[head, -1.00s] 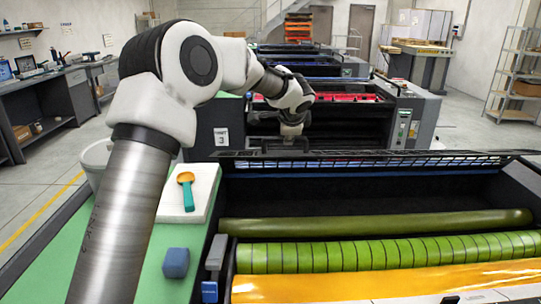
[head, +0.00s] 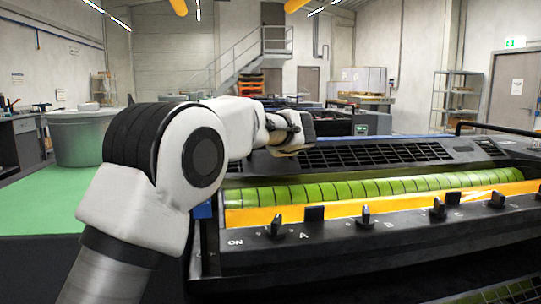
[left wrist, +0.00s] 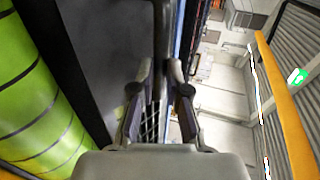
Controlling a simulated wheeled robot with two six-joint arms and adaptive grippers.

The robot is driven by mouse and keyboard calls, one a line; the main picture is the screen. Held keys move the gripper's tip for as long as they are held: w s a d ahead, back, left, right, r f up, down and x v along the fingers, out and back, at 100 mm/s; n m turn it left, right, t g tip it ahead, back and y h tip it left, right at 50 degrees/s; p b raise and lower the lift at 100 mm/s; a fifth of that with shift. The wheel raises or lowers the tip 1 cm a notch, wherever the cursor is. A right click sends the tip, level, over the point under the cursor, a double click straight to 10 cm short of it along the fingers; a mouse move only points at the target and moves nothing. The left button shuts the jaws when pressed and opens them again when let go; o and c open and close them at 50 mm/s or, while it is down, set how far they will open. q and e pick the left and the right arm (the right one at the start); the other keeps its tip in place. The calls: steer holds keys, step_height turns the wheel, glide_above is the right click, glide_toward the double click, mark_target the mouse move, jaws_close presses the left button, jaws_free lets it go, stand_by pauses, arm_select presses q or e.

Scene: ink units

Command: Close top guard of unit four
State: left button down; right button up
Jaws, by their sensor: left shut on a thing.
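The top guard (head: 375,154) is a dark panel with slotted openings, sloping behind the green roller (head: 370,188) of the nearest ink unit in the head view. Its dark panel (left wrist: 92,50) also shows in the left wrist view, beside the green roller (left wrist: 35,95). My left gripper (head: 300,134) is at the guard's upper left edge. In the left wrist view its two fingers (left wrist: 160,95) are closed about the guard's edge, with slots showing between them. The roller is still exposed in front of the guard. My right gripper is not in view.
The front panel (head: 330,238) carries several black knobs and the letters A and B. A yellow strip (head: 345,208) runs above it. A grey bucket (head: 80,138) stands on the green top (head: 55,205) at left. Another unit (head: 375,122) stands behind.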

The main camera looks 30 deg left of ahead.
mark_target(276, 171)
arm_select(q)
steer(key=f+b, duration=0.2)
steer(key=f, duration=0.1)
steer(key=f+b, duration=0.2)
steer(key=f, duration=0.1)
steer(key=shift+s+d+f+b, duration=0.15)
steer(key=shift+s+f+b, duration=0.05)
steer(key=shift+f+b, duration=0.1)
steer(key=c, duration=1.1)
jaws_free()
steer(key=shift+s+d, duration=0.1)
steer(key=shift+s, duration=0.05)
steer(key=shift+c, duration=0.2)
steer(key=shift+w+a+f, duration=0.25)
steer(key=shift+w, duration=0.1)
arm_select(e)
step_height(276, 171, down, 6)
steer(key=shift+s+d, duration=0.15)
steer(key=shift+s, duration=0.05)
arm_select(q)
steer(key=shift+r, duration=0.1)
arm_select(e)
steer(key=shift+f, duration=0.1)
